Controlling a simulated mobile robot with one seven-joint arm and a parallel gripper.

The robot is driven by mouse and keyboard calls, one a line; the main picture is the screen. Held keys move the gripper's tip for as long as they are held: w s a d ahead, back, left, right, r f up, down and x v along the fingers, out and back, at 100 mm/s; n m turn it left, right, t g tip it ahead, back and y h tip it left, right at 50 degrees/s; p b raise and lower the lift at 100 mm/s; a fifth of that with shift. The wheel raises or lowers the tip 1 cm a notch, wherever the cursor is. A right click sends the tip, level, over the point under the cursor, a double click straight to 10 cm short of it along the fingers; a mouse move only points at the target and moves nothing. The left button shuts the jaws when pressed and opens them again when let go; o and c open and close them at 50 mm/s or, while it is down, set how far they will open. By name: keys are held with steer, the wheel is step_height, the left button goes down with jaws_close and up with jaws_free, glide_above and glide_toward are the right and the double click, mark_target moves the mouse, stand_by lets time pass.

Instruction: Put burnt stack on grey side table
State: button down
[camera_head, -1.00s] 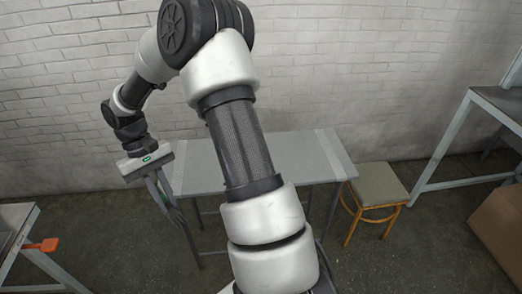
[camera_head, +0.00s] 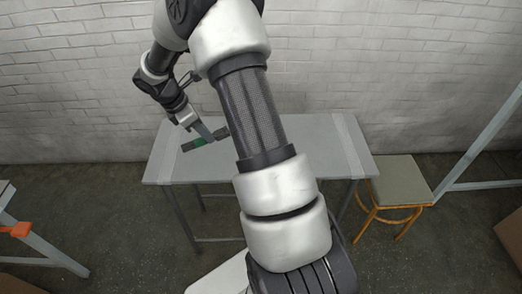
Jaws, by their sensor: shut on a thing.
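My gripper (camera_head: 207,135) reaches down from the upper left over the left part of the grey side table (camera_head: 305,168). It is shut on a thin, dark, bar-shaped thing with a green patch, which I take to be the burnt stack (camera_head: 191,145). The stack is tilted in the picture, its right end higher. I cannot tell whether it touches the tabletop or hangs just above it. The gripper is small in the picture, and its fingertips are hard to make out.
My own arm covers the table's middle. A wooden stool with a grey seat (camera_head: 402,180) stands close to the table's right end. A brick wall (camera_head: 360,60) is behind. At the left edge, an orange thing (camera_head: 15,230) lies on another bench. The tabletop right of my arm is clear.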

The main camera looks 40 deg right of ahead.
steer(key=w+d+f+n+t+y+b, duration=0.2)
steer(key=w+d+f+n+t+b, duration=0.25)
steer(key=n, duration=0.75)
steer(key=f+b, duration=0.1)
steer(key=f, duration=0.1)
steer(key=d+f, duration=0.1)
steer(key=f, duration=0.2)
steer(key=f+b, duration=0.1)
steer(key=f, duration=0.2)
steer(key=shift+w+d+f+b, duration=0.25)
steer(key=shift+w+d+b, duration=0.1)
steer(key=shift+w+d, duration=0.05)
steer(key=shift+r, duration=0.1)
steer(key=c, duration=1.7)
jaws_free()
steer(key=shift+c, duration=0.2)
steer(key=p+v, duration=0.3)
steer(key=v, duration=0.9)
steer(key=shift+p, duration=0.4)
